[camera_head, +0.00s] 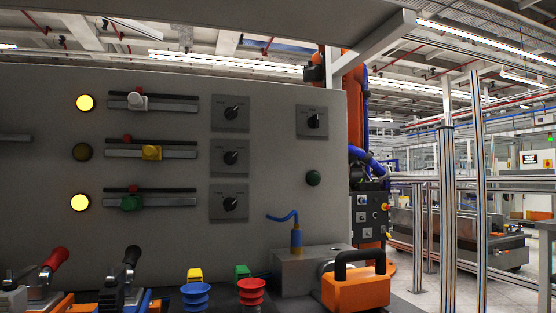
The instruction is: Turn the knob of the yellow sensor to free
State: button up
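The yellow sensor (152,153) is a small yellow block on the middle of three horizontal rails (180,153) on the grey upright panel. A small red piece (126,139) sits at the upper edge of that rail, left of the yellow block. In the same row, a black rotary knob (231,157) sits on a dark square plate, its pointer tilted toward the upper right. The plate's markings are too small to read. The round lamp (82,152) at the left of this row is dark. My gripper is not in view.
Similar rows lie above, with a white-grey sensor (137,102), and below, with a green sensor (132,202); their lamps are lit. Another knob (313,121) is at right. Clamp handles (55,259), blue and red cups and an orange handled block (354,286) stand in front.

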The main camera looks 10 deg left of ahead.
aim_at(231, 158)
jog(key=u, duration=1.55)
